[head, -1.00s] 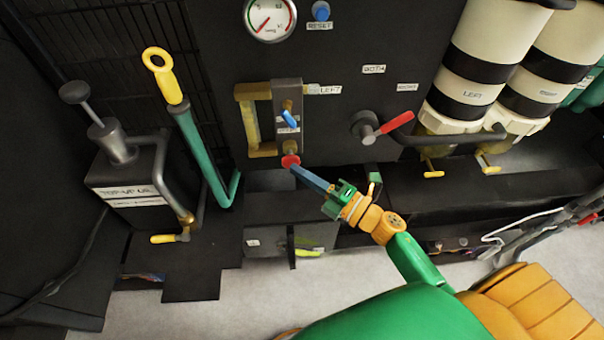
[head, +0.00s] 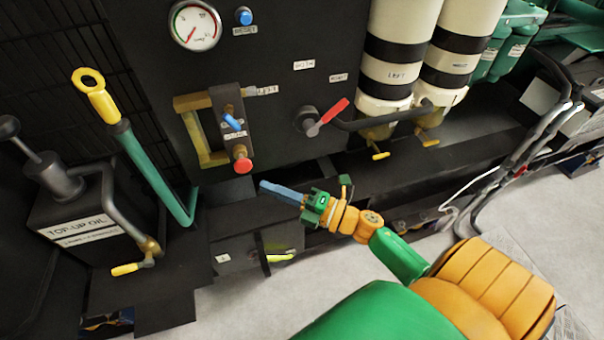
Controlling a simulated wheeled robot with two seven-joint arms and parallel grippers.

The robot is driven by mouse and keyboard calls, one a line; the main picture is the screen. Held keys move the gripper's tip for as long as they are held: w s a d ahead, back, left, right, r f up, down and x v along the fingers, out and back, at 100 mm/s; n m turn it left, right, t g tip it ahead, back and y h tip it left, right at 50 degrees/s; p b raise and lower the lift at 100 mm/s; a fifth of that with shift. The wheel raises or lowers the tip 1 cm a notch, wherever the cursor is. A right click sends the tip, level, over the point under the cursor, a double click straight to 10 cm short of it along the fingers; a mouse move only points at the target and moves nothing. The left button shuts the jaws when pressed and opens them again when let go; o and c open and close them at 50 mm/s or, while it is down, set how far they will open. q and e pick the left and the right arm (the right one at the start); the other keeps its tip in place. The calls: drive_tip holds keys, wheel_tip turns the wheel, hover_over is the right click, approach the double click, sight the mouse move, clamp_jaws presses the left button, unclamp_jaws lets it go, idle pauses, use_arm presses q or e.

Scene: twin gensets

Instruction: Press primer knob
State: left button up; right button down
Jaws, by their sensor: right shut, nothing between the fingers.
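A red round knob (head: 242,163), which looks like the primer knob, sticks out at the bottom of a dark bracket with a blue lever (head: 232,122) on the black panel. My right gripper (head: 266,188) is shut and empty. Its blue-grey fingers point left toward the knob, with the tips a little below and right of it and a visible gap between. My left gripper is not in view.
A red-handled valve (head: 322,118) and a pipe sit right of the knob, beside white-and-black filters (head: 396,50). A green lever with yellow grip (head: 142,150) and a top-up oil can (head: 82,215) stand left. A dark ledge lies below.

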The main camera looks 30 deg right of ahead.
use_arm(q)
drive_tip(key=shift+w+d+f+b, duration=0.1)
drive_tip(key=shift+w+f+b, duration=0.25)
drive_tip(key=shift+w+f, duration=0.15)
use_arm(e)
drive_tip(key=v, duration=0.6)
drive_tip(key=shift+d, duration=0.3)
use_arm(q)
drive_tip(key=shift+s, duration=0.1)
use_arm(e)
drive_tip(key=shift+f, duration=0.1)
use_arm(q)
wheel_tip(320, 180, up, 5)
drive_tip(key=p, duration=0.4)
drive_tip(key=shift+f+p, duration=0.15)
drive_tip(key=shift+p, duration=0.2)
use_arm(e)
drive_tip(key=s+a+m+h, duration=0.1)
drive_tip(key=s+a+r+m+h, duration=0.1)
drive_tip(key=s+a+m+h, duration=0.1)
drive_tip(key=a, duration=0.1)
drive_tip(key=shift+a+r+t+h, duration=0.1)
drive_tip(key=shift+r+t+h, duration=0.2)
drive_tip(key=shift+r+h, duration=0.1)
